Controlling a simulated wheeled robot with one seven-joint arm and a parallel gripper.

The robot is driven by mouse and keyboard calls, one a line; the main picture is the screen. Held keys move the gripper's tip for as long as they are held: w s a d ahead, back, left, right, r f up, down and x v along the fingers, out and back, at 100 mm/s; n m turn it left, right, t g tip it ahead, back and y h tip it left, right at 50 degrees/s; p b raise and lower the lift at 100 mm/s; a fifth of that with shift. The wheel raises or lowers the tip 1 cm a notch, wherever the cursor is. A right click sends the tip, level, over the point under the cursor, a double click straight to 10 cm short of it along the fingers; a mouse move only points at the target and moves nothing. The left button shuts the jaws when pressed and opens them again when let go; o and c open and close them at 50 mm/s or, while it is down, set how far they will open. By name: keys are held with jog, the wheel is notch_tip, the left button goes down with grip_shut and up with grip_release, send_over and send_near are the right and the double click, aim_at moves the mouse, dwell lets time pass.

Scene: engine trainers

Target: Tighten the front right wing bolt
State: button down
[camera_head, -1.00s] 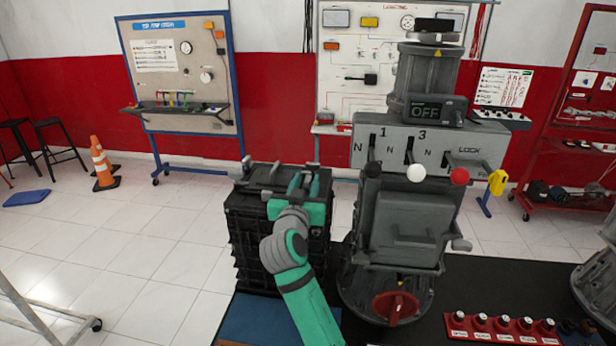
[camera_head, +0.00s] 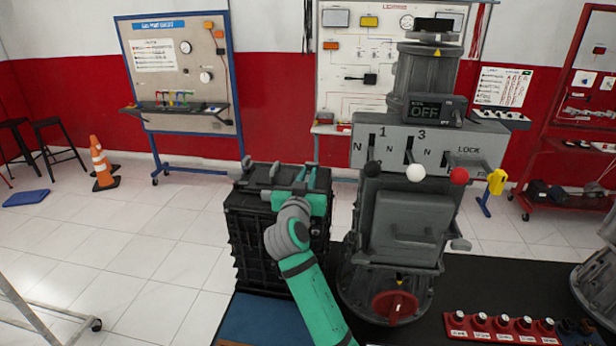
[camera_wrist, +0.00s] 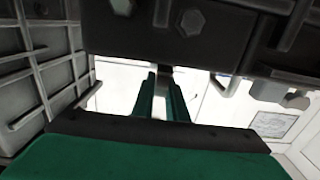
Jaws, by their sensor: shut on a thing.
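A black ribbed box (camera_head: 262,240) with a lid stands at the left end of the dark bench. My green gripper (camera_head: 304,178) is over the right side of its lid. In the wrist view, the gripper (camera_wrist: 164,98) has its two green fingers close around a narrow grey metal piece (camera_wrist: 163,82), which I take to be the wing bolt. The bolt's wings and thread are hidden, so I cannot tell how far it is screwed in. In the head view the gripper covers the bolt. Another grey fastener (camera_head: 247,162) shows at the lid's left corner.
A tall grey machine (camera_head: 405,230) with levers and an OFF display stands close right of the box. A red strip of knobs (camera_head: 500,328) lies on the bench at lower right. A blue mat (camera_head: 258,320) lies in front of the box. White floor is open to the left.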

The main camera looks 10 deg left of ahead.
jog(key=shift+a+h, duration=0.1)
jog(key=shift+h, duration=0.2)
jog(key=m+h, duration=0.3)
jog(key=h, duration=0.1)
jog(key=shift+f+g+h, duration=0.1)
jog(key=shift+g+h, duration=0.2)
jog(key=shift+g, duration=0.1)
jog(key=m+h, duration=0.1)
jog(key=m+g+h, duration=0.1)
jog(key=h, duration=0.1)
jog(key=m+g+h, duration=0.1)
jog(key=shift+s+d+m+h, duration=0.1)
jog(key=shift+d+m+h, duration=0.15)
jog(key=shift+m+h, duration=0.15)
jog(key=shift+s+d+m+g+h, duration=0.1)
jog(key=shift+d+m+g+h, duration=0.05)
jog(key=shift+m+g+h, duration=0.8)
jog(key=shift+s+d+m+g+h, duration=0.1)
jog(key=shift+m+g+h, duration=0.65)
jog(key=shift+g+h, duration=0.5)
jog(key=c, duration=1.8)
grip_release()
jog(key=shift+o, duration=0.2)
